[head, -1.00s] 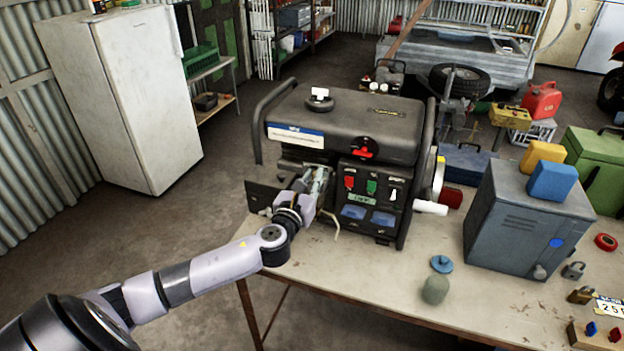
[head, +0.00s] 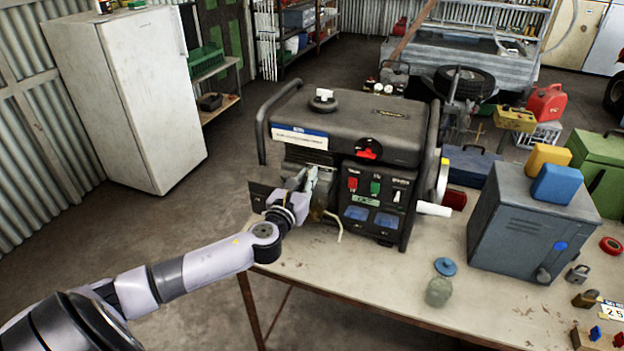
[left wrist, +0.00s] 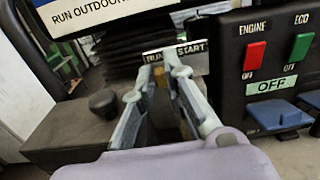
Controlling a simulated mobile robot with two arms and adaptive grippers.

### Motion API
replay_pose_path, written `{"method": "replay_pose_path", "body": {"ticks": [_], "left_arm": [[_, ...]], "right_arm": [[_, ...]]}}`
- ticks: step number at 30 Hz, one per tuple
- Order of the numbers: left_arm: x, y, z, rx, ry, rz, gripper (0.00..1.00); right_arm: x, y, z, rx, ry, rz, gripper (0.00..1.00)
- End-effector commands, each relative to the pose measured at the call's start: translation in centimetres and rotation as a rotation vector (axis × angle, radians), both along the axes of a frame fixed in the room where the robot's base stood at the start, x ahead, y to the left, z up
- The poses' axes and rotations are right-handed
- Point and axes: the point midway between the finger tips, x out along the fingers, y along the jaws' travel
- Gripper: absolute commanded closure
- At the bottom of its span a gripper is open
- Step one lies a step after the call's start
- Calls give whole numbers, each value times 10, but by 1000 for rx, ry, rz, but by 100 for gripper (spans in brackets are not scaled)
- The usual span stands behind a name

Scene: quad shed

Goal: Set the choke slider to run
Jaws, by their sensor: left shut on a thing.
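The black generator (head: 395,115) stands on the workbench. Its choke label plate (left wrist: 192,49) reads RUN at left and START at right in the left wrist view. My left gripper (head: 313,178) reaches the generator's left front recess. In the left wrist view its fingertips (left wrist: 167,70) are close together just under the plate, nearer the RUN end. They are shut on the choke slider, which is mostly hidden between them, so its exact position is hard to read. My right gripper is not in view.
A red engine switch (left wrist: 255,56) and a green eco switch (left wrist: 300,47) sit right of the fingers. A black knob (left wrist: 103,103) is to the left. A glass jar (head: 438,292), blue lid (head: 446,267) and grey metal box (head: 520,225) stand on the bench at right.

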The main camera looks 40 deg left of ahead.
Motion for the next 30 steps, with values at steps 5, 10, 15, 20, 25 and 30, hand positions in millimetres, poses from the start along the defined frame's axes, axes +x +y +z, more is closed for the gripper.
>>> {"method": "replay_pose_path", "body": {"ticks": [5, 10, 15, 20, 25, 30], "left_arm": [[0, 2, 0, 3, 1, 7, 83], [0, 2, 0, 3, 1, 6, 71], [0, 2, 0, 2, -1, 5, 67], [0, 2, 0, 2, -1, 4, 67], [1, -2, 1, 0, -2, 3, 67], [5, -20, 1, -2, -3, 2, 67]], "right_arm": [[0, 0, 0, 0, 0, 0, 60], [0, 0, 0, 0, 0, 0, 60], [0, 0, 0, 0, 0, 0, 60], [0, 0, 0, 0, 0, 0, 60], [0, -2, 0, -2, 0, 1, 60], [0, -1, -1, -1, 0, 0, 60]]}}
